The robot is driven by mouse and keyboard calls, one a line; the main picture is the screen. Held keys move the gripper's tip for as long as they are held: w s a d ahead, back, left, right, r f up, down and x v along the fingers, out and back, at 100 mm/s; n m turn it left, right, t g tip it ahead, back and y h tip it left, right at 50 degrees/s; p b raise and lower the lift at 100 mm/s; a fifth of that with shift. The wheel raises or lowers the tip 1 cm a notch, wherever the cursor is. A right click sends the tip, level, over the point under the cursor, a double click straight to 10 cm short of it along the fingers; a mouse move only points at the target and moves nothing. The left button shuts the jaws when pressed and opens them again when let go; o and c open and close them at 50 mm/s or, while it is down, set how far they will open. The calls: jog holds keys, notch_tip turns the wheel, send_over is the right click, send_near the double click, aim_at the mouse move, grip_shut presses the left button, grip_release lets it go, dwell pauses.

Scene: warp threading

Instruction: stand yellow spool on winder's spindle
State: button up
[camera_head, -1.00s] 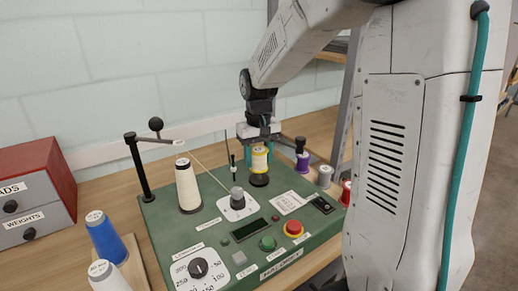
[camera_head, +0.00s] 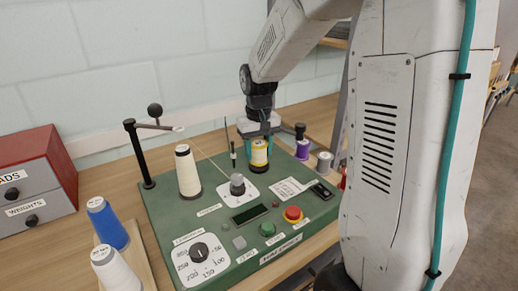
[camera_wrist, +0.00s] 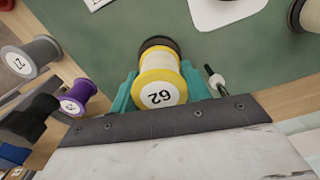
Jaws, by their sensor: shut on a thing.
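The yellow spool (camera_head: 259,153), with pale thread and a white top label reading 62, is upright between the teal fingers of my gripper (camera_head: 259,141). In the wrist view the fingers (camera_wrist: 159,88) are shut on both sides of the spool (camera_wrist: 162,68). The green winder (camera_head: 210,224) lies below. A dark round base (camera_wrist: 158,42) shows right at the spool's lower end. The spindle itself is hidden, and I cannot tell whether the spool rests fully on the base.
A thin post (camera_wrist: 216,82) stands close beside one finger. A purple spool (camera_head: 303,149) and a grey spool (camera_head: 324,162) stand to the right. A cream cone (camera_head: 187,170) and a thread guide (camera_head: 143,150) are at the left, with thread running to a knob (camera_head: 237,185).

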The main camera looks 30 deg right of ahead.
jog(key=shift+f, duration=0.6)
jog(key=o, duration=1.1)
jog(key=shift+c, duration=0.2)
notch_tip(320, 180, up, 8)
jog(key=shift+f, duration=0.1)
jog(key=shift+s+f, duration=0.2)
jog(key=shift+s, duration=0.1)
jog(key=s+a+r, duration=0.1)
jog(key=s+a, duration=0.2)
jog(key=s, duration=0.5)
jog(key=s+a+r+n+t, duration=0.1)
jog(key=s+a, duration=0.3)
jog(key=s, duration=0.5)
jog(key=s+a+r+n, duration=0.1)
jog(key=s+a, duration=0.2)
jog(key=s, duration=0.5)
jog(key=shift+s+a+r, duration=0.15)
jog(key=shift+a+r, duration=0.1)
jog(key=shift+r, duration=0.1)
